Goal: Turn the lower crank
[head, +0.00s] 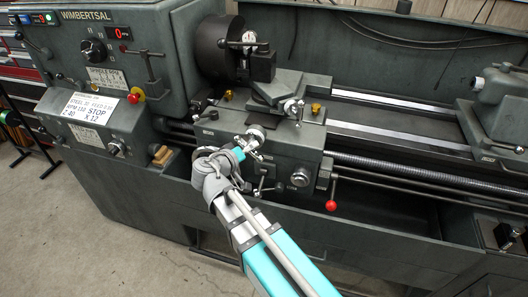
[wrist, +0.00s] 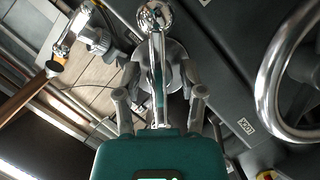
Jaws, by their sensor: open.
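The lower crank (head: 257,133) is a shiny metal crank on the front of the lathe carriage. In the wrist view its chrome arm (wrist: 156,50) runs up the middle to a round ball end at the top. My gripper (head: 248,147) is at this crank; in the wrist view my gripper (wrist: 157,78) is open, with one grey finger on each side of the chrome arm. I cannot tell whether either finger touches it. The upper crank (head: 293,107) sits higher on the compound slide; it probably shows at upper left in the wrist view (wrist: 72,35).
A large chrome handwheel (wrist: 266,88) is close on the right in the wrist view. A red-knobbed lever (head: 331,205) hangs right of the carriage. The chuck (head: 217,48) stands behind left, the tailstock (head: 497,98) at right. Open floor lies at front left.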

